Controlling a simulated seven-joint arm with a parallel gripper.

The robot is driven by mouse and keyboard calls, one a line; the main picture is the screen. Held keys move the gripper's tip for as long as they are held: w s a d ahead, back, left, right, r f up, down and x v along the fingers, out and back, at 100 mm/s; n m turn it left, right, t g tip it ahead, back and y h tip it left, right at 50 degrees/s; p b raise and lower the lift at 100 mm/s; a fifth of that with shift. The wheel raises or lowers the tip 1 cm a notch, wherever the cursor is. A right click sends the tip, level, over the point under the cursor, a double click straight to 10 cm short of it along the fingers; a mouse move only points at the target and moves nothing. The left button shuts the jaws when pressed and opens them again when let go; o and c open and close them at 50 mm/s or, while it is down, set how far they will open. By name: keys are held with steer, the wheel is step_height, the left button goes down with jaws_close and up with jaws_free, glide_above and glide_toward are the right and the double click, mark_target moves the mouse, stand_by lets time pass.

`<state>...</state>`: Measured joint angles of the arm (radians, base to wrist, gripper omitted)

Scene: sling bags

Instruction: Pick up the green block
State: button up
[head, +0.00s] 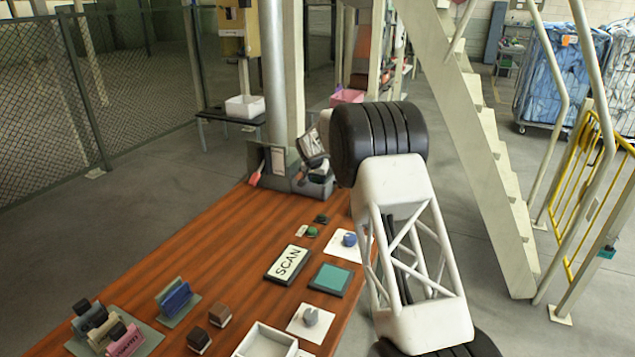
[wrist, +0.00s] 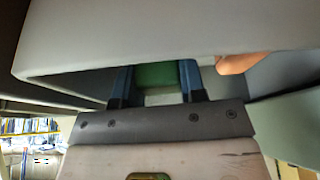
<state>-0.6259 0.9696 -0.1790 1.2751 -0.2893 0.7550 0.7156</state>
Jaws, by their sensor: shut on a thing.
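The green block (wrist: 157,74) shows in the wrist view between the two blue fingers of my gripper (wrist: 158,82). My gripper is shut on it, and a pale part shows just below the green. In the head view my gripper (head: 314,165) is at the far end of the wooden table, close to a grey bin-like unit (head: 284,164). The block cannot be made out there.
The table (head: 215,240) holds a SCAN pad (head: 288,262), a teal pad (head: 331,278), brown blocks (head: 220,314), a white tray (head: 264,341) and a small green piece (head: 312,231). A large pale surface (wrist: 150,35) crosses the wrist view's top.

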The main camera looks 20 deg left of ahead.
steer(key=shift+r, duration=0.1)
steer(key=shift+r, duration=4.9)
steer(key=shift+s, duration=0.1)
steer(key=shift+s+d+r, duration=0.2)
steer(key=shift+s+d, duration=0.15)
steer(key=shift+s, duration=0.3)
steer(key=s+d+f+n, duration=0.1)
steer(key=s+d, duration=0.9)
steer(key=s, duration=0.7)
steer(key=s+d+f+n, duration=0.1)
steer(key=s+d+f, duration=0.1)
steer(key=s+d, duration=0.9)
steer(key=s+d+f+n+y, duration=0.1)
steer(key=s+d, duration=1)
steer(key=s, duration=1.4)
steer(key=shift+s+d+f+n+g, duration=0.2)
steer(key=shift+d+f+n+g, duration=0.1)
steer(key=shift+f, duration=0.1)
steer(key=shift+w+a, duration=0.1)
steer(key=shift+a, duration=0.05)
steer(key=shift+w+a+f, duration=0.25)
steer(key=shift+w+a, duration=1.3)
steer(key=shift+w, duration=0.55)
steer(key=shift+w+a+f, duration=0.2)
steer(key=shift+w+a, duration=1.4)
steer(key=shift+w, duration=0.55)
steer(key=shift+w+a+f, duration=0.25)
steer(key=shift+w+a, duration=1.3)
steer(key=shift+w, duration=0.55)
